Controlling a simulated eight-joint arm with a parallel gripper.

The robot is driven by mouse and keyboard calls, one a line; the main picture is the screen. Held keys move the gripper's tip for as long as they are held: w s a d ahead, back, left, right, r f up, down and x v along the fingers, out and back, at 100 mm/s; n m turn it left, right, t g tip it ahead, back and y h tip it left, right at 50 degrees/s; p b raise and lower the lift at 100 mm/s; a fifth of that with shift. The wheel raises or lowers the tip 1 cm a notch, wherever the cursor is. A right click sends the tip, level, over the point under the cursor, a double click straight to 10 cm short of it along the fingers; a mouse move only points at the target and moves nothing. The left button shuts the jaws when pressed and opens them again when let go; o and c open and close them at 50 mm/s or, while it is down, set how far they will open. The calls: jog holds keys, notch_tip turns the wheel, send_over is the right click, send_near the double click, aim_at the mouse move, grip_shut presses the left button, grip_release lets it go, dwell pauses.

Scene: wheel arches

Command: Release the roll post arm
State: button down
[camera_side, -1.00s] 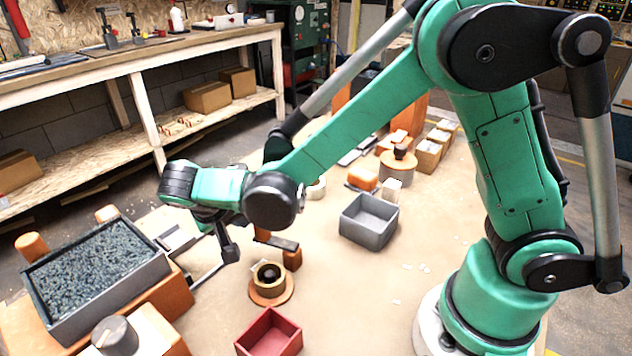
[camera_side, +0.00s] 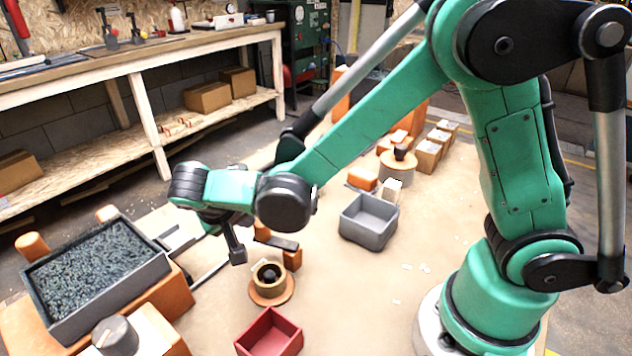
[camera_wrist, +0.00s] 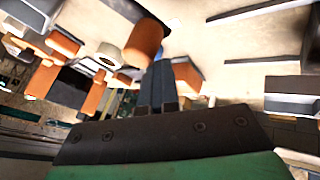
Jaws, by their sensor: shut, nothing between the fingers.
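My gripper (camera_side: 238,258) points down in the side view, left of a dark bar (camera_side: 281,243) beside orange posts (camera_side: 292,261). Its fingers are together and hold nothing; they also show at the middle of the wrist view (camera_wrist: 157,88). I cannot tell for certain which part is the roll post arm. A thin pale rod (camera_side: 208,273) runs toward the tray at the left, behind and beside the gripper. In the wrist view an orange cylinder (camera_wrist: 143,43) and an orange block (camera_wrist: 186,76) lie near the fingertips. Contact with any of them cannot be made out.
A dark, granule-filled tray (camera_side: 160,267) stands at left on an orange base. A round orange-and-tan fixture (camera_side: 270,297) and a red bin (camera_side: 247,343) are in front of the gripper. A grey bin (camera_side: 362,237) stands to the right. The tabletop right of the fixture is mostly clear.

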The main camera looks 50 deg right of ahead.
jog(key=shift+s+d+g, duration=0.25)
jog(key=shift+s+g, duration=0.05)
jog(key=shift+s, duration=0.3)
jog(key=shift+t, duration=0.4)
jog(key=w+a, duration=0.1)
jog(key=a, duration=0.1)
jog(key=w+a, duration=0.2)
jog(key=shift+a, duration=0.1)
jog(key=w+v, duration=0.1)
jog(key=v, duration=0.9)
jog(key=shift+w+a, duration=0.15)
jog(key=shift+w, duration=0.15)
